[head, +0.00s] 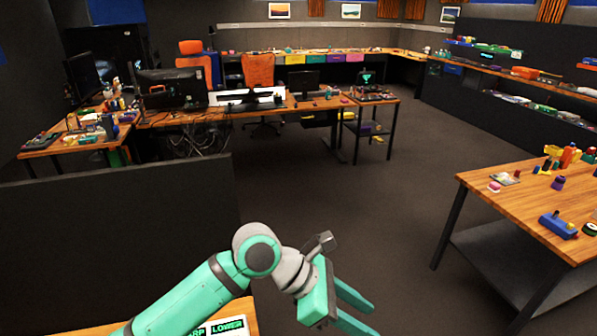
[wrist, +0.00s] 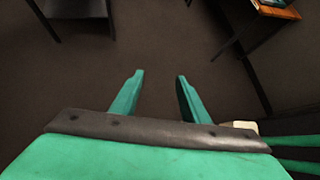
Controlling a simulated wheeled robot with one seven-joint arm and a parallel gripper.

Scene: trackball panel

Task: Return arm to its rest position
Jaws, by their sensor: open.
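My gripper (head: 357,308) is at the bottom middle of the head view, at the end of my green and grey arm. Its two green fingers are apart with nothing between them. In the wrist view my gripper (wrist: 158,85) also shows open and empty, with dark floor beyond the fingertips. My arm reaches in from the lower left and bends at a grey joint. A wooden surface (head: 75,331) with a white label reading "LOWER" (head: 228,327) shows partly behind my arm at the bottom edge.
A dark partition (head: 110,250) stands at left. A wooden table (head: 520,205) with several small objects is at right. The floor (head: 330,190) between is clear. Desks with monitors (head: 172,88) and an orange chair (head: 258,70) stand farther back.

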